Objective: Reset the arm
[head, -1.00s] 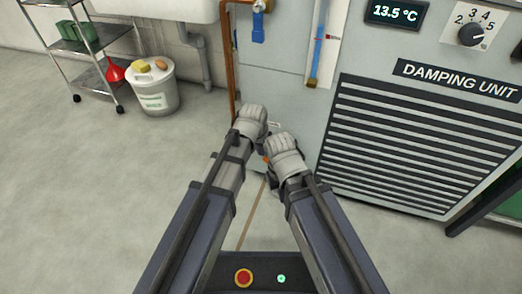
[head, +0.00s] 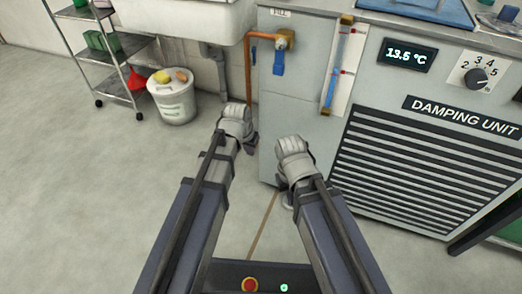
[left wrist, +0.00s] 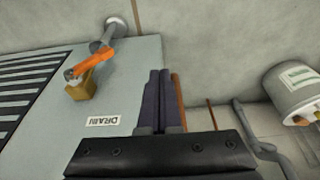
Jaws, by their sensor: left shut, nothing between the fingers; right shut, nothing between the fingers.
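My left gripper (head: 250,142) hangs in front of the left edge of the grey damping unit (head: 300,110), mostly hidden behind its wrist. In the left wrist view its two dark fingers (left wrist: 159,73) are shut together with nothing between them. My right gripper (head: 294,158) is to the right of it, in front of the unit's lower front; its wrist hides the fingers. In the left wrist view an orange lever (left wrist: 95,62) on a brass valve (left wrist: 83,88) is left of the fingers, apart from them, near a DRAIN label (left wrist: 103,121).
A blue-handled valve (head: 278,65) on a copper pipe (head: 248,70) and a sight gauge (head: 337,70) are on the unit's upper front. A sink (head: 190,20), a white bucket (head: 173,97) and a metal shelf cart (head: 105,60) stand at left. The floor at left is clear.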

